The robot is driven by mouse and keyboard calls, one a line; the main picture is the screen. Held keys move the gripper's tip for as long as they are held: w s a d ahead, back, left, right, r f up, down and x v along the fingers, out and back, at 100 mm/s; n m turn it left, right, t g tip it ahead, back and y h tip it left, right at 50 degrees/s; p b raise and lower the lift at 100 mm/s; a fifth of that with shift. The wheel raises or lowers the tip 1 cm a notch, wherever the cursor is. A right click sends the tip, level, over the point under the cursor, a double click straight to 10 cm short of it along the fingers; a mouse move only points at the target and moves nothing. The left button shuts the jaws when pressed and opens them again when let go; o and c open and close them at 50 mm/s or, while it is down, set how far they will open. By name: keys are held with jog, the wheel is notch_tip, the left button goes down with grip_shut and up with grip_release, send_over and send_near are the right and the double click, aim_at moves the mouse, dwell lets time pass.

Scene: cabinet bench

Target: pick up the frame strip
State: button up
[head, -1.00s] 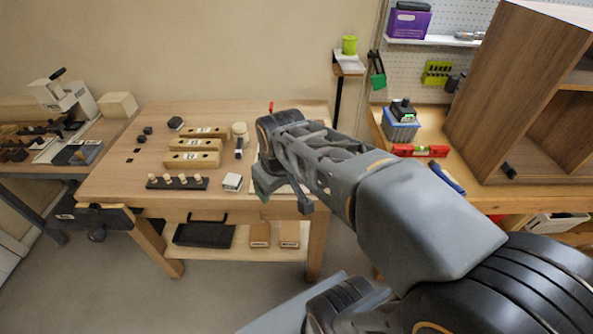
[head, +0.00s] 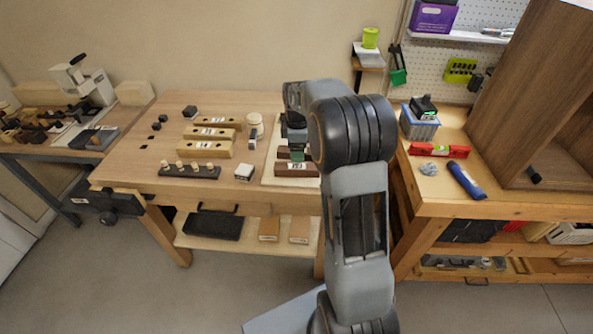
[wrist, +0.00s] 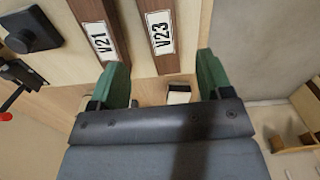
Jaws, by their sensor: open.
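Two dark brown strips lie side by side on a pale board. In the wrist view one has a white label V23 (wrist: 160,32) and the other a label V21 (wrist: 100,38). In the head view a labelled dark strip (head: 296,169) shows at the table's right end, partly hidden by my arm. My gripper (wrist: 161,80) has green fingers spread apart with nothing held between them. The V23 strip extends ahead of the gap, and the V21 strip is near the left finger. I cannot tell the height of the fingers above them.
A dark knobbed block (wrist: 32,30) is close by in the wrist view. A second bench with a red level (head: 440,150) stands right.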

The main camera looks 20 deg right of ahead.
aim_at(297, 166)
jog(key=shift+a+f+p, duration=0.1)
jog(key=shift+f+p, duration=0.2)
jog(key=shift+f, duration=3.65)
jog(key=shift+c, duration=0.2)
jog(key=c, duration=1)
jog(key=shift+r, duration=0.1)
